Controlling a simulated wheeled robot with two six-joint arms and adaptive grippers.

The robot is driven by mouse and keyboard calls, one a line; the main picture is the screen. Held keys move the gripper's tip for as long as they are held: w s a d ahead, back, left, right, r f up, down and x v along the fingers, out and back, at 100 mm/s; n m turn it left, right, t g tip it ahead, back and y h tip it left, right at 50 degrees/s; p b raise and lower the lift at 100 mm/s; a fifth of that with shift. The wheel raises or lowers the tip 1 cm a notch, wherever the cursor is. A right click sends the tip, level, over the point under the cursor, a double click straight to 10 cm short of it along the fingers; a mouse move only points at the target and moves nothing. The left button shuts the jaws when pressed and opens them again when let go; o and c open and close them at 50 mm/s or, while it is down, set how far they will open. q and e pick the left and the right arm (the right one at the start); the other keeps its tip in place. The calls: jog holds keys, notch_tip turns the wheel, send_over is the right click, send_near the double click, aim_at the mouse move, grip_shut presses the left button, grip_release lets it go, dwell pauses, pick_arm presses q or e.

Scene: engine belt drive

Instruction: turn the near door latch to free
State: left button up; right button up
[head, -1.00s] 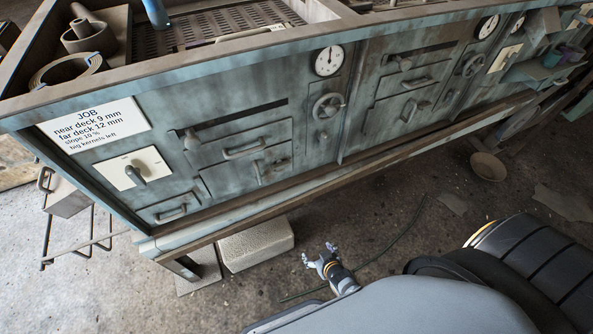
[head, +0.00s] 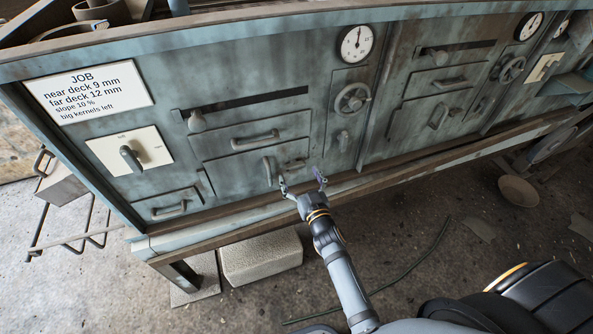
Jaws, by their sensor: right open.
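The near door (head: 234,172) is the lower flap in the left section of the grey-green machine front. A short upright lever, which looks like its latch (head: 268,171), stands out from the door, with a small horizontal handle (head: 294,164) to its right. My right gripper (head: 302,183) is open and empty, its two fingers spread and pointing up at the machine front. It is just below and right of the latch in the picture, near the lower rail. I cannot tell how far it stands off the door, and no contact shows. My left gripper is not in view.
A drawer with a handle (head: 255,141) is above the door. A handwheel (head: 352,98) and a small lever (head: 343,140) are to the right. A job sign (head: 88,90) and a switch plate (head: 130,151) are left. A pale block (head: 260,259) lies on the floor below.

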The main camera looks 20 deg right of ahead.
aim_at(294, 165)
jog(key=shift+w, duration=1.45)
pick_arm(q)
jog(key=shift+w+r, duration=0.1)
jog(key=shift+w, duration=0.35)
pick_arm(e)
jog(key=c, duration=1.2)
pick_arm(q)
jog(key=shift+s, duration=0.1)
pick_arm(e)
jog(key=shift+o, duration=0.2)
